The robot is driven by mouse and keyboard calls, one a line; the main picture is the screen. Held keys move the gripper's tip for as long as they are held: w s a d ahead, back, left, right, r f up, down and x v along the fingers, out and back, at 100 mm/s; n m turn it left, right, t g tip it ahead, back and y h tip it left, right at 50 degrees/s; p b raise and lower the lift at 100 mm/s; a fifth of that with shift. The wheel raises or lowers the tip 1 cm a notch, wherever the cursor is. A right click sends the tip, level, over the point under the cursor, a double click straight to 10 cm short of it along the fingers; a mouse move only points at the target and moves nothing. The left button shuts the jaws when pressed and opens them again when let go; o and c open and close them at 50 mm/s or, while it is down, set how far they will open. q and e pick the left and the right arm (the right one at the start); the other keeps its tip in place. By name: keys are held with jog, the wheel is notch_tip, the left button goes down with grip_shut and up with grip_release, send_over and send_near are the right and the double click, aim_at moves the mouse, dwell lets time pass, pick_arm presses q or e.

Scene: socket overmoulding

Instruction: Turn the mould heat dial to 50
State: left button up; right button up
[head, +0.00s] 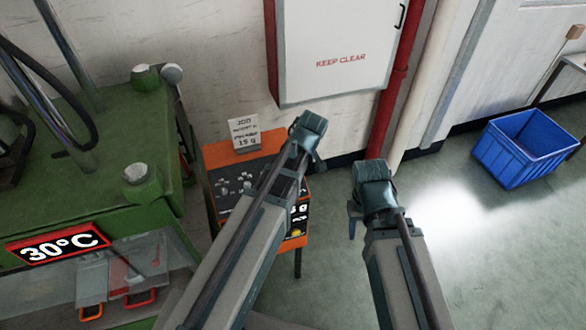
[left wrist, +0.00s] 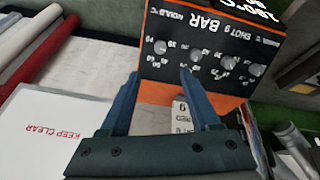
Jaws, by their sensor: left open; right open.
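The black control panel with an orange edge (left wrist: 225,40) fills the upper right of the left wrist view. It has a row of grey dials. The dial nearest the "MOULD °C" lettering (left wrist: 160,47) is the leftmost; its exact setting is too small to read. My left gripper (left wrist: 160,73) is open and empty, its fingertips just below that dial in the picture; I cannot tell whether they touch it. In the head view my left gripper (head: 308,128) is over the orange stand (head: 215,156). My right gripper (head: 365,195) is open, right of the stand.
A green press (head: 100,190) with a "30°C" display (head: 58,245) stands at left. A white "KEEP CLEAR" cabinet (head: 338,40) and red pipe (head: 395,80) are on the wall. A blue crate (head: 522,150) stands right.

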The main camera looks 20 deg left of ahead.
pick_arm(q)
jog(key=shift+f, duration=0.15)
jog(key=b+x, duration=1.2)
jog(key=x, duration=0.1)
jog(key=shift+w+f+b, duration=0.15)
jog(key=shift+f+b, duration=0.15)
jog(key=shift+b, duration=0.1)
grip_shut()
